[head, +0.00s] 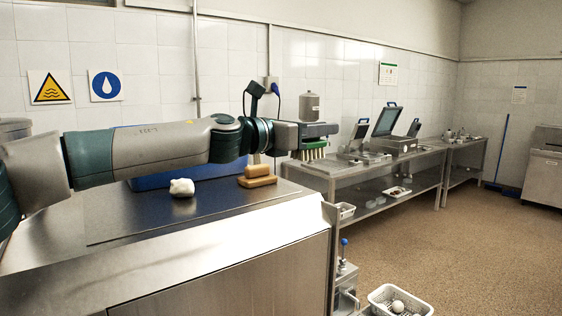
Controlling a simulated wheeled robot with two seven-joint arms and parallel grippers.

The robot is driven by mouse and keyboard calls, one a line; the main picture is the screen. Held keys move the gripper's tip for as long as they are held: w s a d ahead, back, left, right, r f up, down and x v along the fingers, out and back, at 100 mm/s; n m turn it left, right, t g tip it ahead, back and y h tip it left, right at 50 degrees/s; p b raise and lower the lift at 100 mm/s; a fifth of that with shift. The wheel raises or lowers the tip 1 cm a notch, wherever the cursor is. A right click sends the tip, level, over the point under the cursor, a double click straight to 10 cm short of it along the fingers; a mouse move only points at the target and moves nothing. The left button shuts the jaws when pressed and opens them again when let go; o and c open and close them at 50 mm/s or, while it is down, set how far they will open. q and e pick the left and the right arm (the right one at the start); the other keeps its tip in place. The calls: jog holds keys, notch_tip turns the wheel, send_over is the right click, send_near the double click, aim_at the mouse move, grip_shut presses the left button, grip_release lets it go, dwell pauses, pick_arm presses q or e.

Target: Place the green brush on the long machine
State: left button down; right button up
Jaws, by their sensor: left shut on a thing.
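My left gripper (305,136) reaches in from the left and is shut on the green brush (319,130). The brush has a green back and pale bristles (314,153) that hang downward. It is held in the air past the right end of a long steel machine (225,262) with a flat dark top. The brush appears clear of every surface, with the steel bench behind it in the picture. Part of the brush is hidden by the gripper. My right gripper is out of view.
On the machine top are a white lump (182,188) and a tan block-like object (257,181). A steel bench (345,170) with open-lidded devices (386,122) runs along the wall. A perforated white basket (377,298) holds a round pale item. The brown floor at right is open.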

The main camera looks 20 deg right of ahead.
pick_arm(q)
jog(key=w+a+f+p, duration=0.3)
jog(key=w+a+f, duration=0.2)
jog(key=w, duration=0.2)
jog(key=shift+w, duration=0.15)
jog(key=shift+f, duration=0.1)
jog(key=shift+f+p, duration=1)
jog(key=shift+f, duration=1)
